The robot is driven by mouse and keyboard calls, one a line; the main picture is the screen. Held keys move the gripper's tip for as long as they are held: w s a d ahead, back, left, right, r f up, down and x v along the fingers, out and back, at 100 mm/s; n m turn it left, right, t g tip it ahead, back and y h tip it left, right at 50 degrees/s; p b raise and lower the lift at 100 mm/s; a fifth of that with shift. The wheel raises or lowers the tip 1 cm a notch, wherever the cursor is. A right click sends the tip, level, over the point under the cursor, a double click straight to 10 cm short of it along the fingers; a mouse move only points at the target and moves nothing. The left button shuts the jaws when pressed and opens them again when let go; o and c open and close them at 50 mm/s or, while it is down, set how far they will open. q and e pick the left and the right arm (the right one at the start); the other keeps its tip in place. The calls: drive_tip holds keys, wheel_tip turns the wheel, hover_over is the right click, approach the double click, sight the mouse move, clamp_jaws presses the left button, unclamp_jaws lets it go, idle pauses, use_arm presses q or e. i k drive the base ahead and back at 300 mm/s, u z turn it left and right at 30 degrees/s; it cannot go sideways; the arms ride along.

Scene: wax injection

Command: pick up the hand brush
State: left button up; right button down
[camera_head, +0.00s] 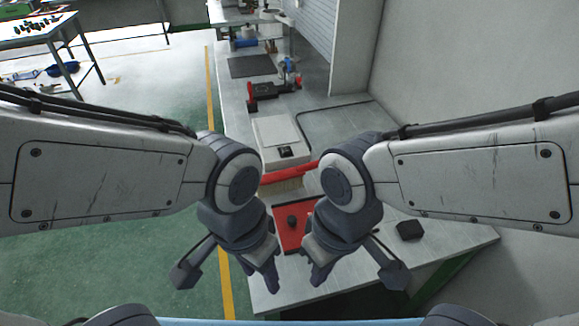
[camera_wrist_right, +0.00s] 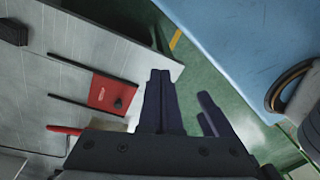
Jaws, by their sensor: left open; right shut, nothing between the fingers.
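The hand brush (camera_head: 303,172) has a red handle and pale bristles. It lies on the grey workbench in the head view, in front of a white box and partly hidden behind my arms. In the right wrist view its red end (camera_wrist_right: 62,129) and some bristles show at lower left, partly covered by my gripper body. My left gripper (camera_head: 271,284) is open and empty, in front of the brush near the bench's left edge. My right gripper (camera_head: 318,278) is shut and empty beside it; its fingers (camera_wrist_right: 161,75) also show in the wrist view. Neither touches the brush.
A red plate with a black knob (camera_head: 292,221) lies on the bench (camera_head: 455,238) between brush and grippers. A black block (camera_head: 410,230) lies to the right. The white box (camera_head: 276,133) and red-black equipment (camera_head: 272,90) stand behind. Green floor is at left.

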sight(291, 172)
drive_tip(key=k, duration=0.5)
drive_tip(key=u, duration=1.7)
drive_tip(key=i, duration=2.05)
drive_tip(key=z, duration=2.45)
